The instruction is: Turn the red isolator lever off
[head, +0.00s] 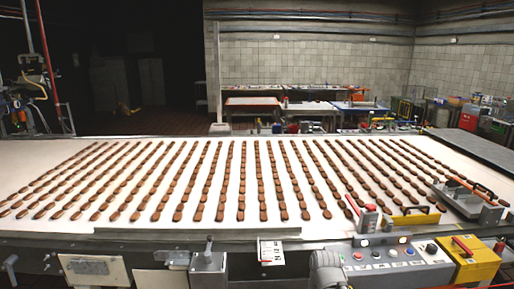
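A yellow box (474,264) stands at the right end of the control panel, at the front right of the head view. A short red lever (463,246) lies slanted on its top face and looks like the isolator lever. It is small here, and I cannot tell its switch position.
A grey control panel (400,268) with several buttons and knobs adjoins the yellow box. Behind it, a wide white conveyor (80,222) carries rows of brown biscuits.

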